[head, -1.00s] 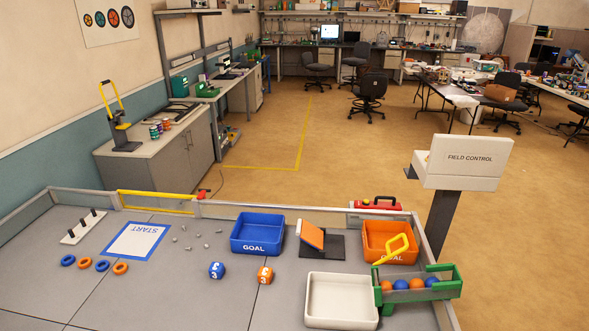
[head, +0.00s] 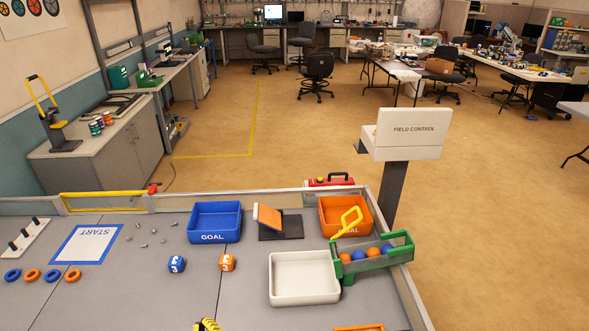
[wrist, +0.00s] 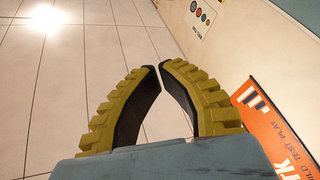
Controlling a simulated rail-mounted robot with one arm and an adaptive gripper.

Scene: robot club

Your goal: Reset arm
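My gripper (wrist: 158,67) fills the middle of the wrist view. Its two ridged yellow fingers with dark inner pads curve together, their tips almost meeting, with nothing between them. Behind the fingers are ceiling panels, a wall and an orange banner, so the gripper points upward, away from the field. In the head view only a small yellow-and-black part of my gripper (head: 207,325) shows at the bottom edge, in front of the field; the rest of it and my arm are out of frame.
The walled field holds a blue goal bin (head: 215,234), an orange goal bin (head: 329,222), a white tray (head: 305,299), a green-ended ball rack (head: 401,245), dice, rings and small grey pieces. A field control stand (head: 391,185) rises beyond its right wall. Open floor lies behind.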

